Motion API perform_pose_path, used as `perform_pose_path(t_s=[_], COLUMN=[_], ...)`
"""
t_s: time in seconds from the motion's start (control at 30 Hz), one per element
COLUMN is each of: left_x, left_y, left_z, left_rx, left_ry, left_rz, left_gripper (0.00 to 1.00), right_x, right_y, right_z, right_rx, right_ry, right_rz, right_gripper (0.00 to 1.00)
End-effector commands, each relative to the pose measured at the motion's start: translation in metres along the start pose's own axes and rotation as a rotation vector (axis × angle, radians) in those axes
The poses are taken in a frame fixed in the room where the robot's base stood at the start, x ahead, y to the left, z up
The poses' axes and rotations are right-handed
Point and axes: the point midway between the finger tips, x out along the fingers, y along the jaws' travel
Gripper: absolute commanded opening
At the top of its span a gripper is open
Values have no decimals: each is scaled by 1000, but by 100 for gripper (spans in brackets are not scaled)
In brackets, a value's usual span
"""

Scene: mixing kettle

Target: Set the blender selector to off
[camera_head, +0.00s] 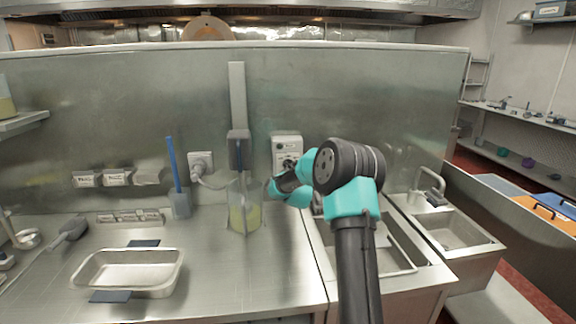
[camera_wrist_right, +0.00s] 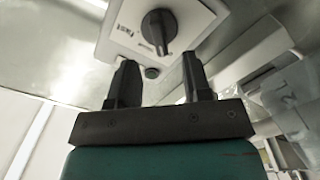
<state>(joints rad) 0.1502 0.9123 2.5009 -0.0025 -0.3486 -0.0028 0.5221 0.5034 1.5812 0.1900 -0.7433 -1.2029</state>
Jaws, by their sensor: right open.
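The blender selector is a dark round knob (camera_wrist_right: 158,30) with a raised grip bar, on a pale control box (camera_wrist_right: 125,38) with small printed labels. In the head view the box (camera_head: 287,140) is on the steel back wall, and its knob (camera_head: 287,163) is partly hidden by my arm. My right gripper (camera_wrist_right: 158,75) is open and empty. Its fingertips point toward the box, and the knob appears above the gap between them, apart from both. In the head view my right gripper (camera_head: 277,188) is just below the box. My left gripper is not in view.
A clear jug (camera_head: 240,215) with yellowish liquid and a dark blender head (camera_head: 238,150) stand left of my gripper. A wall plug (camera_head: 200,165), blue-handled spatula (camera_head: 173,165) and steel tray (camera_head: 128,272) are farther left. Sinks (camera_head: 450,232) lie at the right.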

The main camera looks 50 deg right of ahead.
Motion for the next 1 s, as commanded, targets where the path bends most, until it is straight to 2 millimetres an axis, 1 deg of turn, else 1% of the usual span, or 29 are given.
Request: perform_pose_path(t_s=[0.13, 0.27, 0.77, 0.87, 0.97, 1.0], left_x=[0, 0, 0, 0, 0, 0], left_y=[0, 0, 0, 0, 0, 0], left_z=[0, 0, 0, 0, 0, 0], left_rx=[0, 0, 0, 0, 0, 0], left_ry=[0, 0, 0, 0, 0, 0], left_rz=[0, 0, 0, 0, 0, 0], left_gripper=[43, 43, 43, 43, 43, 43], right_x=[-14, -22, -23, -19, -12, -9], right_y=[0, 0, 1, 10, 28, 37], right_z=[0, 0, -1, -8, -25, -33], right_rx=[0, 1, -1, -10, -36, -48], right_ry=[0, 0, 0, 0, 0, 0], right_rz=[-1, 0, 1, 3, 5, 4], right_gripper=[45, 45, 45, 45, 45, 45])
